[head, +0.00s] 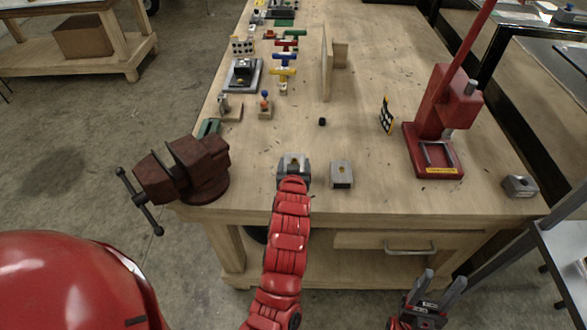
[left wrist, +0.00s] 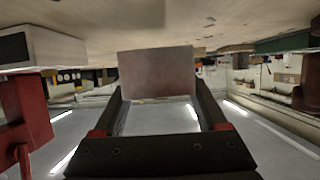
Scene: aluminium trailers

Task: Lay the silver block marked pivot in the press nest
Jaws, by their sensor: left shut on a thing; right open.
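My left gripper (head: 293,178) is shut on a silver block (head: 294,160) at the table's front edge. In the left wrist view the block (left wrist: 157,72) sits between the two dark fingers. Two similar silver blocks are in the head view: one (head: 341,173) just right of my left gripper, one (head: 519,185) at the far right edge. I cannot read the mark on any of them. The red press (head: 440,105) stands at the right, its nest a metal frame (head: 437,153) on the red base; it looks empty. My right gripper (head: 426,287) is open and empty, low in front of the drawer.
A dark red vise (head: 190,170) is at the front left corner. A checkered card (head: 386,115) stands left of the press, and a small black cube (head: 322,121) lies mid-table. An upright wooden board (head: 327,65) and several fixtures stand further back.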

